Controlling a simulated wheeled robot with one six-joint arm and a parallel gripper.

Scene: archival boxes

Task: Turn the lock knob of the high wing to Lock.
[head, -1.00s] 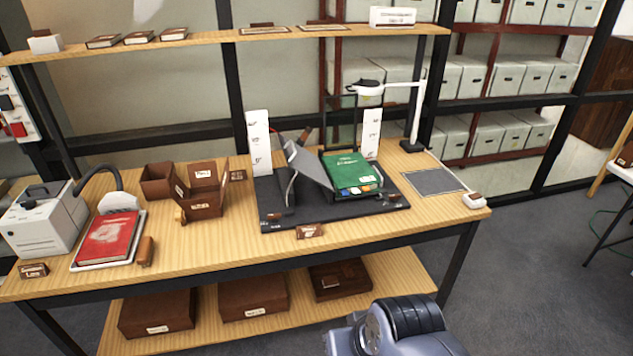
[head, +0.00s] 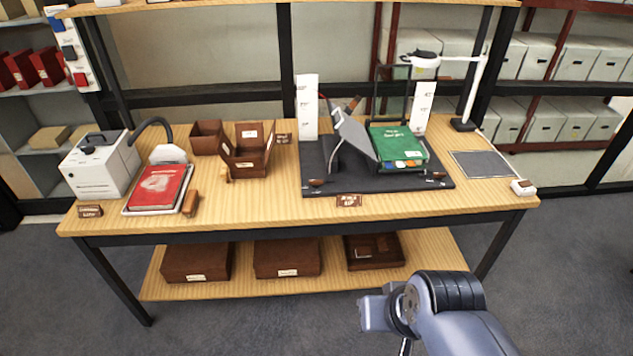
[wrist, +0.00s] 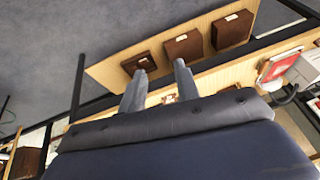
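The book cradle (head: 350,188) has a dark base on the table. A grey wing (head: 356,136) stands steeply tilted at its left; a green book (head: 398,146) lies on the right side. White scales, left (head: 307,108) and right (head: 422,106), stand behind. My gripper (wrist: 161,68) is open and empty, its fingers apart, away from the cradle. In the head view my arm is low, before the table.
A red book (head: 158,187), a white machine (head: 100,165) and brown open boxes (head: 248,160) stand left of the cradle. A lamp (head: 463,123) and dark mat (head: 484,163) are at right. Brown boxes (head: 287,260) fill the lower shelf. Floor before the table is clear.

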